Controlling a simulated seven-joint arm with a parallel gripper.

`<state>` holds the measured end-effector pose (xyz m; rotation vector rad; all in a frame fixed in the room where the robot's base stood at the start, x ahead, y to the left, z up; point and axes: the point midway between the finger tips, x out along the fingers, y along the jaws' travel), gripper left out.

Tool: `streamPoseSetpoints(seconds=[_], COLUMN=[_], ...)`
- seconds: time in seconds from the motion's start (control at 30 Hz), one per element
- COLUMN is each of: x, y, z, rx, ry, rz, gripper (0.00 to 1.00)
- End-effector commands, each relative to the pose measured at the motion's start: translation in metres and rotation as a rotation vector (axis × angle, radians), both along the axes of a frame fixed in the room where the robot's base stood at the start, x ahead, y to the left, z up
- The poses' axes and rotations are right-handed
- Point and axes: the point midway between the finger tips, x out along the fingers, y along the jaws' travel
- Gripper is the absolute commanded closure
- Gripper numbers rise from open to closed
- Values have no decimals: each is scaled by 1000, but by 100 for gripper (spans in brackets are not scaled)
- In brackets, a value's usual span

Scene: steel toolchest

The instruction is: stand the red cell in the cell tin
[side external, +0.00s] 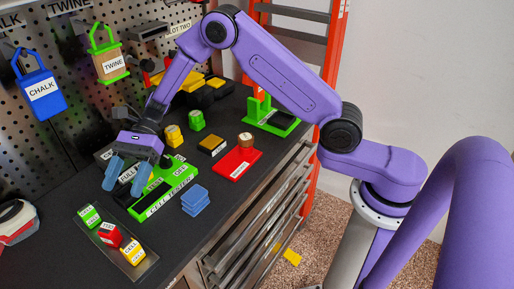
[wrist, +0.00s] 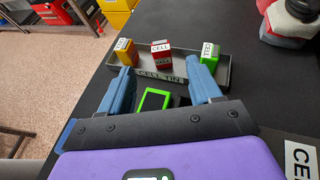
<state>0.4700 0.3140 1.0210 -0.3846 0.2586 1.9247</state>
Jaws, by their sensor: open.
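The red cell (side external: 109,235) stands upright in the grey cell tin (side external: 148,261), between a green cell (side external: 89,215) and a yellow cell (side external: 132,250). The wrist view shows the red cell (wrist: 161,55) between the yellow cell (wrist: 125,51) and the green cell (wrist: 208,53), in the tin (wrist: 226,70) with its CELL TIN label. My gripper (side external: 129,184) is open and empty above the end of the green cell tester (side external: 165,201). Its fingers (wrist: 163,74) are apart from the red cell. The fingers partly hide the tester in the side view.
A blue stack (side external: 195,199) lies right of the tester, with a red plate (side external: 238,163) and a brown block (side external: 211,145) behind. A red and white object (side external: 15,221) stands at the left edge. Dark bench top is free between tester and tin.

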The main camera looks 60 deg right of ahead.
Motion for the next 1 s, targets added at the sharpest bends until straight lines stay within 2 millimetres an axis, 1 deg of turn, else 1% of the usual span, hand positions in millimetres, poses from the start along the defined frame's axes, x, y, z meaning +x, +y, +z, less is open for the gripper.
streamPoseSetpoints(seconds=[0.07,0.17,0.27,0.4,0.47,0.5,0.57,0.7,0.77,0.9,1.0], x=[-5,-21,-49,-95,-114,-126,-144,-183,-198,-230,-250], y=[0,-2,-8,-27,-37,-44,-57,-88,-103,-138,-164], z=[2,7,15,26,29,32,35,41,43,47,49], rx=[-7,-29,-65,-114,-131,-140,-153,-170,-174,-174,-165], ry=[-13,-62,-150,-299,-365,-408,-475,-632,-701,-861,-978], rz=[20,88,207,408,497,557,644,854,942,1155,1306], gripper=[37,37,37,37,37,37,37,37,37,37,37])
